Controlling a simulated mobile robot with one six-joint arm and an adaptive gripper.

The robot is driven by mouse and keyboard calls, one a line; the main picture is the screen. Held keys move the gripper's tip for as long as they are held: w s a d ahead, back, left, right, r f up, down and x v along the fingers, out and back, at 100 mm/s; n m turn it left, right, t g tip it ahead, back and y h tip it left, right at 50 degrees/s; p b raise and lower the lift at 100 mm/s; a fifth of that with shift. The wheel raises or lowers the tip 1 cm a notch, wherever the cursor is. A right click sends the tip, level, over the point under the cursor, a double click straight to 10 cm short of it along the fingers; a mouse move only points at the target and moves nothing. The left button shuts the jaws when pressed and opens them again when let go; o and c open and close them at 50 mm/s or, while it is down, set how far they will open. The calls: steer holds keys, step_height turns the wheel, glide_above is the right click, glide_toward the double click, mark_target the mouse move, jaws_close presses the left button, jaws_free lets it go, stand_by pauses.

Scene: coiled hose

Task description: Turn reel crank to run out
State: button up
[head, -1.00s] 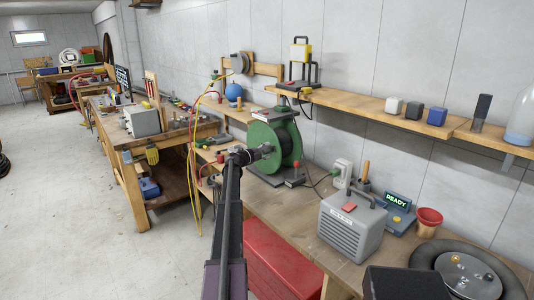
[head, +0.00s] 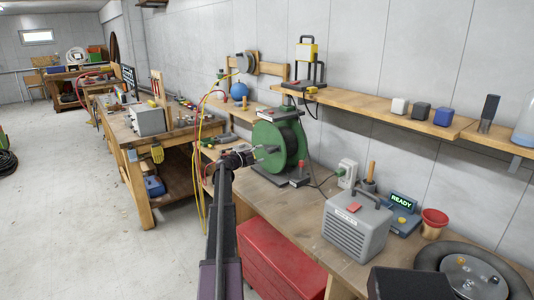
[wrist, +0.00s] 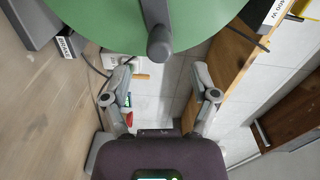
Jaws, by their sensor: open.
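The green reel (head: 291,146) stands on the long wooden bench; its green disc (wrist: 150,15) fills the top of the wrist view. Its grey crank (head: 267,148) sticks out on the side facing my gripper. In the wrist view the crank's rounded grey knob (wrist: 160,45) hangs in front of the disc. My gripper (head: 244,157) is left of the reel in the head view, apart from it. In the wrist view my gripper (wrist: 163,72) has its two fingers spread wide, with the knob ahead of the gap, and nothing is held.
A grey box (head: 354,228), a display reading READY (head: 403,203) and a red funnel (head: 434,222) stand right on the bench. A small grey-and-red piece (head: 300,175) sits by the reel's foot. Yellow and red hoses hang left. A red chest (head: 277,257) is below.

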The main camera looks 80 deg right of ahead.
steer(key=shift+v, duration=2.55)
